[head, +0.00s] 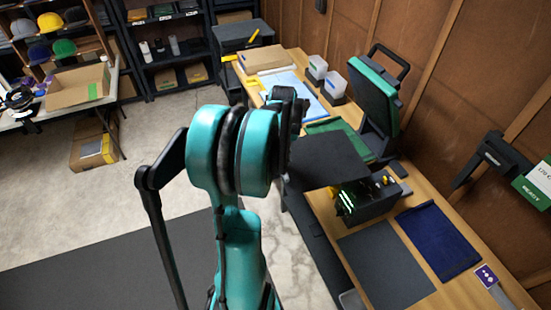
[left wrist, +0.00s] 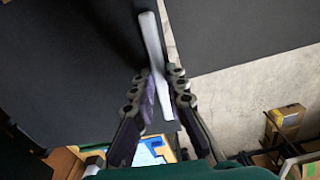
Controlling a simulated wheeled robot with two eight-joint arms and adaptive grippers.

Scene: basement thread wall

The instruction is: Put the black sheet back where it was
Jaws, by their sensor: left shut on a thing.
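My left gripper (left wrist: 158,75) is shut in the left wrist view, with a thin pale strip, seemingly an edge, between its fingertips. A broad black sheet (left wrist: 75,45) spreads to the left of the fingers there. In the head view a black sheet (head: 325,160) shows above the bench's near side, beyond my left arm. Its near left side is close to my wrist. My left fingertips are hidden behind the arm in the head view. A dark grey sheet (head: 385,264) and a navy sheet (head: 439,240) lie flat on the bench. My right gripper is not in view.
A black machine with a lit green display (head: 365,199) stands beside the black sheet. A teal press (head: 374,95) is raised behind it, near a green sheet (head: 337,127). Two white-topped bins (head: 332,85) stand farther back. The floor at left (head: 115,190) is open.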

